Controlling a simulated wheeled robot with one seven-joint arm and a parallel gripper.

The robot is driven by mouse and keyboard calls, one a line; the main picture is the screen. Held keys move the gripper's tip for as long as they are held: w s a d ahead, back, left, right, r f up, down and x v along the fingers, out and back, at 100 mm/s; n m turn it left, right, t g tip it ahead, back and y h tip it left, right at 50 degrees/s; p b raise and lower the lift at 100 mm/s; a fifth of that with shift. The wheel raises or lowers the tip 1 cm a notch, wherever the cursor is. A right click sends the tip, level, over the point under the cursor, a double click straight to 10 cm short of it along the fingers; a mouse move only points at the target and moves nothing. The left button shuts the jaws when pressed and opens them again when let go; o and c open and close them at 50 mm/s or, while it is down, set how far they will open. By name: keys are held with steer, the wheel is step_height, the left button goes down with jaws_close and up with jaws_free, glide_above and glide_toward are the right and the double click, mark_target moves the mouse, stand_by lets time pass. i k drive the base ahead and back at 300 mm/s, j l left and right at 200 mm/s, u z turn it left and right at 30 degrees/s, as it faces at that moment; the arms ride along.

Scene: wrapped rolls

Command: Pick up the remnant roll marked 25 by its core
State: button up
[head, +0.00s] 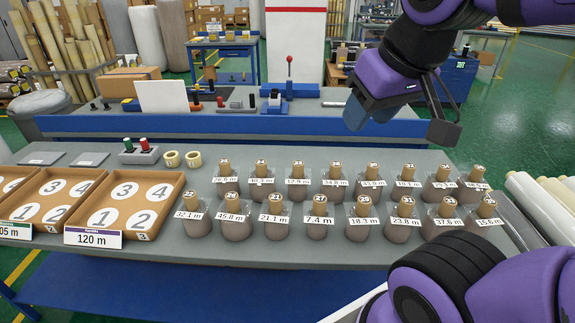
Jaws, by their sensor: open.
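Several remnant rolls stand upright in two rows on the grey bench (290,245). Each has a grey-brown body, a tan core sticking up with a small round number on top, and a white length label in front. The core numbers are too small to read surely, so I cannot tell which roll is marked 25. One front-row roll (317,229) bears the label 7.4 m; another (275,229) bears 21.1 m. My gripper (401,124) is open and empty, its two fingers wide apart. It appears above and behind the back row, right of centre, apart from the rolls.
Cardboard trays (128,204) with numbered circles stand at the left, one signed 120 m. Two small tape rings (182,159) and a device with red and green buttons (139,151) stand near them. Long white rolls (542,205) lie at the right edge. A blue-edged bench (230,128) stands behind.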

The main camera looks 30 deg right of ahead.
mark_target(225, 176)
steer(key=i+j+z, duration=0.1)
steer(key=j, duration=0.25)
steer(key=i+j, duration=0.25)
steer(key=i+j+z, duration=0.15)
steer(key=j, duration=0.3)
steer(key=i+j, duration=0.1)
steer(key=j, duration=0.3)
steer(key=i+j+z, duration=0.15)
steer(key=j, duration=0.2)
steer(key=i+j, duration=0.15)
steer(key=j, duration=0.25)
steer(key=z, duration=0.05)
